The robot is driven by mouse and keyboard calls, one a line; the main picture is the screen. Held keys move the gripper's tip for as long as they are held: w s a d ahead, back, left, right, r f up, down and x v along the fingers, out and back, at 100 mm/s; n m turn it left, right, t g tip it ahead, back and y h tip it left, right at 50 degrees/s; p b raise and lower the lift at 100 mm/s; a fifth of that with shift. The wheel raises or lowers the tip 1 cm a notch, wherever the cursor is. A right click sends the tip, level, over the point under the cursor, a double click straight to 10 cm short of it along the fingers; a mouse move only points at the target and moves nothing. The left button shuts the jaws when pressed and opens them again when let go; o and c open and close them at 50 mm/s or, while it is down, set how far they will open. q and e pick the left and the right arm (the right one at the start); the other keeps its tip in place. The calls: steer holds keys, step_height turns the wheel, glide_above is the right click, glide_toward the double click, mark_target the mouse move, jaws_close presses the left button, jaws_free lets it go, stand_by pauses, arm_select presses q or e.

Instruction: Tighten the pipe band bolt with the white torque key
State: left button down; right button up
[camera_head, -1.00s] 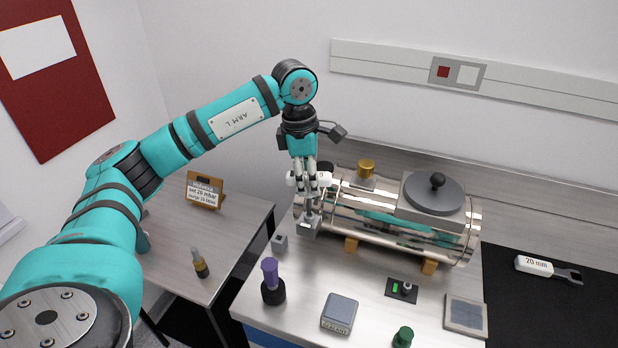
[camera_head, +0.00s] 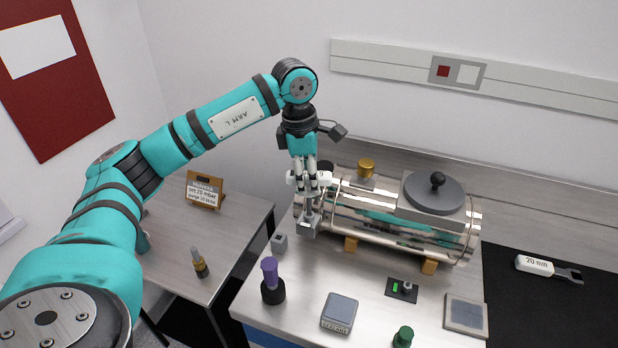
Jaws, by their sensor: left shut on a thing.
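My left gripper (camera_head: 307,186) points straight down over the left end of the shiny metal cylinder. It is shut on the white torque key (camera_head: 291,179), whose white ends show on both sides of the fingers. The key's lower end reaches down to a small metal block (camera_head: 308,228) on the band at the cylinder's left end. The fingers and key hide the bolt, so I cannot tell how the key sits on it. My right gripper is out of view.
The cylinder (camera_head: 375,218) has a grey lid plate and brass cap on top. A purple-topped tool (camera_head: 271,280), a grey scale (camera_head: 339,314) and a green knob (camera_head: 403,337) stand in front. A 20 mm wrench (camera_head: 548,269) lies on the black mat at right.

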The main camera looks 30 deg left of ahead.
arm_select(q)
steer(key=shift+f, duration=0.2)
steer(key=shift+f+b, duration=0.8)
steer(key=shift+f, duration=0.05)
steer(key=shift+f, duration=0.1)
steer(key=shift+m, duration=1.2)
steer(key=shift+m+g+b, duration=0.3)
steer(key=shift+m+b, duration=0.1)
steer(key=shift+m, duration=0.8)
